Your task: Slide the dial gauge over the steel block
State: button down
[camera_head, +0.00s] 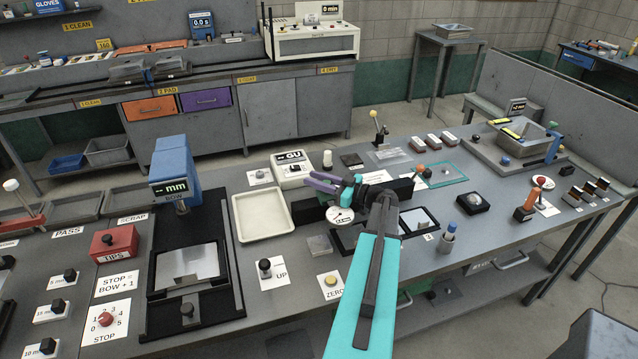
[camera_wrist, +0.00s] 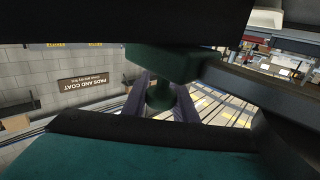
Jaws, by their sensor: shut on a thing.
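The dial gauge (camera_head: 340,214) shows its round white face just below my gripper in the head view; its body is largely hidden behind my arm. My gripper (camera_head: 322,184) has purple fingers at the dark bar behind the dial. In the wrist view, the fingers of my gripper (camera_wrist: 162,100) are shut on a dark green knob or post (camera_wrist: 160,92), which appears to be part of the gauge. A small grey block (camera_head: 319,244), likely the steel block, sits on the bench in front and left of the dial, apart from it.
A cream tray (camera_head: 240,229) lies left of the gauge. A black fixture with a blue head (camera_head: 174,165) stands further left. An UP knob (camera_head: 265,268) and a yellow ZERO button (camera_head: 331,281) are in front. A dark-framed plate (camera_head: 418,219) lies right of my arm.

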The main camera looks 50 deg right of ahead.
aim_at(332, 196)
jog(key=w+a+b, duration=0.4)
jog(key=a+b, duration=0.2)
jog(key=b, duration=0.1)
jog(key=shift+a, duration=0.15)
dwell(0.4)
jog(key=shift+r, duration=0.1)
jog(key=c, duration=1.4)
grip_release()
jog(key=shift+w+a, duration=0.1)
jog(key=shift+a, duration=0.05)
jog(key=shift+c, duration=0.2)
jog(key=shift+b+v, duration=0.55)
jog(key=shift+v, duration=0.25)
jog(key=b+v, duration=0.4)
jog(key=v, duration=0.8)
